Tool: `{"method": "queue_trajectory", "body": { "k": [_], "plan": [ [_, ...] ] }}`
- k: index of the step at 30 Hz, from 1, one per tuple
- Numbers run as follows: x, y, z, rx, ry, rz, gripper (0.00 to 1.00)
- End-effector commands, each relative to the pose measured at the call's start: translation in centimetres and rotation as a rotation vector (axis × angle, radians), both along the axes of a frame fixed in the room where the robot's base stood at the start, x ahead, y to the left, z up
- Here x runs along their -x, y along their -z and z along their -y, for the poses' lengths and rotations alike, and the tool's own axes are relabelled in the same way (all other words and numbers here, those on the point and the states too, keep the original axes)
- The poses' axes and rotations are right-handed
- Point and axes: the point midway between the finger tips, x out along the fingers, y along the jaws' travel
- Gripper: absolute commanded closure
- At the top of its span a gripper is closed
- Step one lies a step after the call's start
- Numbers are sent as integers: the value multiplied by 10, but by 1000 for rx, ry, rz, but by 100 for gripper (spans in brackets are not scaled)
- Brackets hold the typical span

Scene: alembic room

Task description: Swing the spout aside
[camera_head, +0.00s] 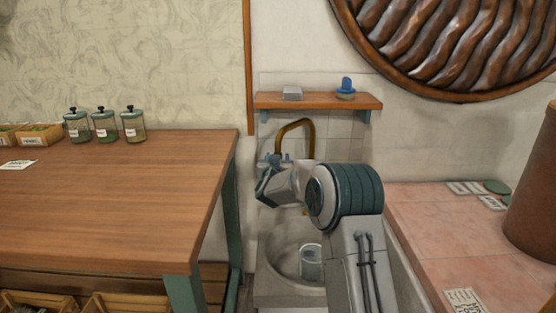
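The brass spout (296,124) arches up over the stone basin (275,256), against the tiled wall under a small shelf. Its upper bend shows above my arm, and a short brass piece shows just below my arm. The middle of the spout is hidden behind my arm. My gripper (266,186) is at the left end of my wrist, left of and below the spout's arch. I cannot tell whether its fingers are open or touch anything. A bluish fitting (272,160) shows just above the gripper, partly hidden. A metal cup (311,262) stands in the basin.
A wooden table (120,190) stands close on the left, with several lidded jars (105,124) at its back. A pink tiled counter (450,235) is on the right. A wooden shelf (320,101) holding a blue item (346,88) and a grey block (292,93) hangs above the spout.

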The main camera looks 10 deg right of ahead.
Motion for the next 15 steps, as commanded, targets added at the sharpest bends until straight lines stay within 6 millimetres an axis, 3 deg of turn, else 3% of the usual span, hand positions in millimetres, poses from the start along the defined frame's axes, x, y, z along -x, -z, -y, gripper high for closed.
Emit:
{"method": "queue_trajectory", "body": {
  "k": [8, 15],
  "plan": [
    [2, 0, 2, 0, 3, 0, 51],
    [29, -1, -6, 2, 1, 0, 51]
  ]
}}
